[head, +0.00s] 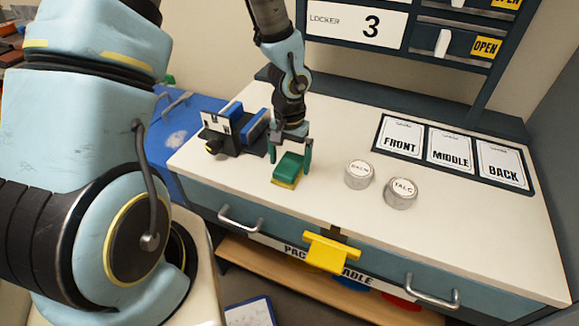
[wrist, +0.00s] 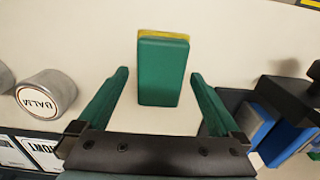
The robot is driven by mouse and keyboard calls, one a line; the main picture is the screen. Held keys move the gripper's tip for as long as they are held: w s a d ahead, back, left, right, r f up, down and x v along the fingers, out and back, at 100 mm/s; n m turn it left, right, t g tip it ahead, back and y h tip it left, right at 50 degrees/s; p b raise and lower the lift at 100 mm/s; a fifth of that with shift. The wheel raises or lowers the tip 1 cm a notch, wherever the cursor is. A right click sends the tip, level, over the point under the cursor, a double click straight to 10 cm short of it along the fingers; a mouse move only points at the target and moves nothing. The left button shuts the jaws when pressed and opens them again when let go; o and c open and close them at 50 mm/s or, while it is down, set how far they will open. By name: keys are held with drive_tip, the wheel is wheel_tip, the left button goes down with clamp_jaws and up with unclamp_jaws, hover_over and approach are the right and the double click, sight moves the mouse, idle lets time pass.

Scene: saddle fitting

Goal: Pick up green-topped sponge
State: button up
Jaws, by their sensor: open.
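The green-topped sponge (head: 289,168) lies on the white tabletop, its yellow layer showing along the lower edge. It also shows in the wrist view (wrist: 161,72), ahead of the fingertips, with yellow at its far edge. My gripper (head: 292,160) is open and points down over the sponge in the head view. In the wrist view my gripper (wrist: 159,78) has one green finger on each side of the sponge's near end, with a gap on both sides. I see no contact with the sponge.
Two round tins, balm (head: 359,174) and talc (head: 401,192), stand to the right of the sponge. A black fixture with blue blocks (head: 254,127) stands close behind it on the left. Front, middle and back cards (head: 450,150) lie farther right. The tabletop in front is clear.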

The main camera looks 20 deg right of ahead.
sight(290, 164)
drive_tip(key=shift+f, duration=0.9)
drive_tip(key=c, duration=1.4)
wheel_tip(290, 164, up, 10)
drive_tip(key=shift+r, duration=0.1)
drive_tip(key=o, duration=1)
drive_tip(key=c, duration=0.6)
